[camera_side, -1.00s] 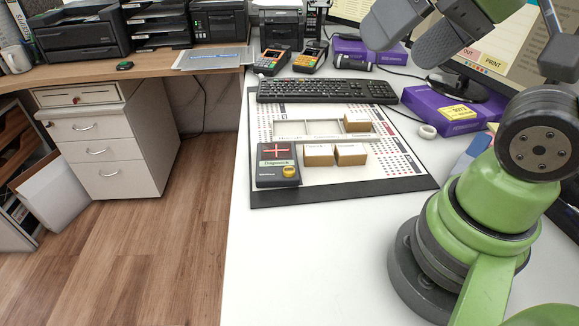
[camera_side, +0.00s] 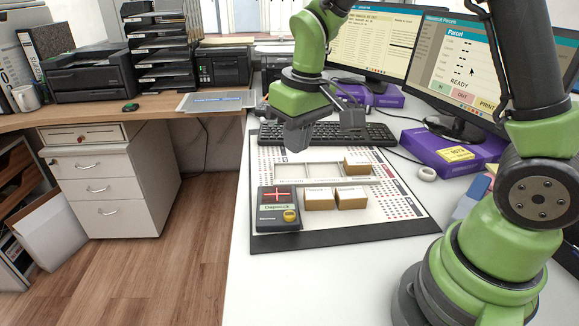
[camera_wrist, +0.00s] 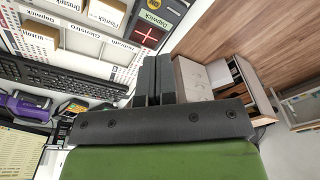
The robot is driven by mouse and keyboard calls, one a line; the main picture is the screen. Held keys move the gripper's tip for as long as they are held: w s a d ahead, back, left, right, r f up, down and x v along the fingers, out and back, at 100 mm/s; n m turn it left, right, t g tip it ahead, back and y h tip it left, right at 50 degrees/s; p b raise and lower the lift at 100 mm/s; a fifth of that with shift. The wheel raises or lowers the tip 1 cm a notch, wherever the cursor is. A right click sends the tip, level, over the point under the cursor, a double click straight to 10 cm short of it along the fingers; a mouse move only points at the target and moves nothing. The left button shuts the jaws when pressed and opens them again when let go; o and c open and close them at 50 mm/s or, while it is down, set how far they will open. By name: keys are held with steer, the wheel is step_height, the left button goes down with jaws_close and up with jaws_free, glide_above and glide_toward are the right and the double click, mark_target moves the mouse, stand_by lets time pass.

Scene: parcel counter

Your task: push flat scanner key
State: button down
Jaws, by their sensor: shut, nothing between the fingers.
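The flat scanner (camera_side: 268,220) is a dark box with a red cross in its window, a label and a round yellow key (camera_side: 290,215) at its front right corner. It lies on the front left of the printed mat. In the wrist view the scanner (camera_wrist: 150,35) is at the top centre, with the yellow key (camera_wrist: 153,4) at the top edge. My gripper (camera_side: 298,143) is in the air behind and above the scanner, near the back of the mat, apart from the key. Its two dark fingers (camera_wrist: 153,75) are together and empty.
Two small cartons (camera_side: 336,199) stand right of the scanner; another carton (camera_side: 357,167) sits at the tray's (camera_side: 315,175) right end. A keyboard (camera_side: 370,134) lies behind the mat (camera_side: 330,237). A purple box (camera_side: 450,154) and monitors are at right. The air over the scanner looks clear.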

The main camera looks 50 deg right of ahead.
steer(key=n+g, duration=0.1)
glide_above(289, 214)
step_height(289, 214, down, 7)
steer(key=shift+f, duration=3.75)
steer(key=shift+f, duration=0.7)
steer(key=shift+r, duration=0.75)
steer(key=shift+w+r, duration=0.15)
steer(key=shift+r, duration=2.3)
